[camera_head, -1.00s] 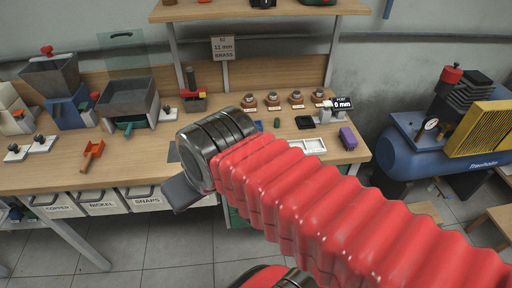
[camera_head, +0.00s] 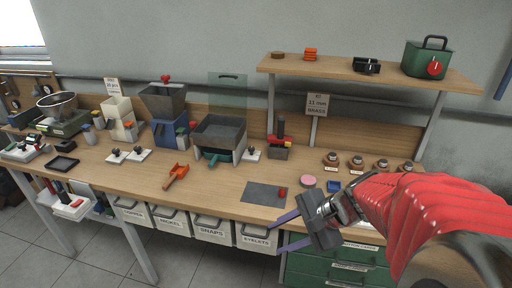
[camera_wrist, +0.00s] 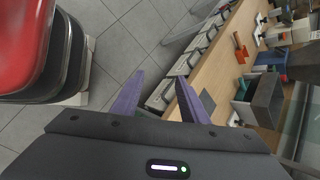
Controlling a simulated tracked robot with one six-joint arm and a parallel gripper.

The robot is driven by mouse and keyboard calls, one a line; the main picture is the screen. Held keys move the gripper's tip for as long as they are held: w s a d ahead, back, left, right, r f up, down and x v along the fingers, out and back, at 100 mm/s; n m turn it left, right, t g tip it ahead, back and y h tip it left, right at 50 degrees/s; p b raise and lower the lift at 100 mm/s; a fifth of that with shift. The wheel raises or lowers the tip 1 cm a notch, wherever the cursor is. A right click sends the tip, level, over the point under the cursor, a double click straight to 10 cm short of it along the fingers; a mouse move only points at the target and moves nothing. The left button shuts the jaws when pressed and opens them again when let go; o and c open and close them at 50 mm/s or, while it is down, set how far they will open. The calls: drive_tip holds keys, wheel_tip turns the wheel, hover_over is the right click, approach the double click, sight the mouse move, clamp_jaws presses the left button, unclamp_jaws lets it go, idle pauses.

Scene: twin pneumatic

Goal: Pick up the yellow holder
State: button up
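I cannot make out a yellow holder in either current view. My gripper (camera_head: 275,236) is in front of the workbench's front edge, near the bin fronts, in the head view. Its two purple fingers are spread apart with nothing between them. In the wrist view my gripper (camera_wrist: 160,76) also shows open and empty, with grey floor tiles and the bench edge beyond the fingertips. My red sleeved arm hides the right end of the bench.
The bench (camera_head: 110,174) carries a grey mat (camera_head: 262,194), an orange scoop (camera_head: 177,174), a grey hopper (camera_head: 220,132) and a red-handled press (camera_head: 280,143). Labelled bins (camera_head: 211,229) hang under its front edge. A shelf (camera_head: 350,73) with a green box (camera_head: 427,60) stands above.

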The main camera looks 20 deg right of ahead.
drive_tip(key=d+f+m+t+h, duration=0.2)
drive_tip(key=d+m+t, duration=0.2)
drive_tip(key=d+m, duration=0.5)
drive_tip(key=s+d+f+m+t+h, duration=0.1)
drive_tip(key=d+m+t, duration=0.3)
drive_tip(key=d+m, duration=0.5)
drive_tip(key=d+f+h, duration=0.1)
drive_tip(key=d, duration=0.6)
drive_tip(key=shift+f+h, duration=0.3)
drive_tip(key=shift+f, duration=0.1)
drive_tip(key=shift+d, duration=0.1)
drive_tip(key=shift+x, duration=4.25)
drive_tip(key=shift+w+f, duration=0.1)
drive_tip(key=shift+x, duration=2.5)
drive_tip(key=shift+f, duration=0.15)
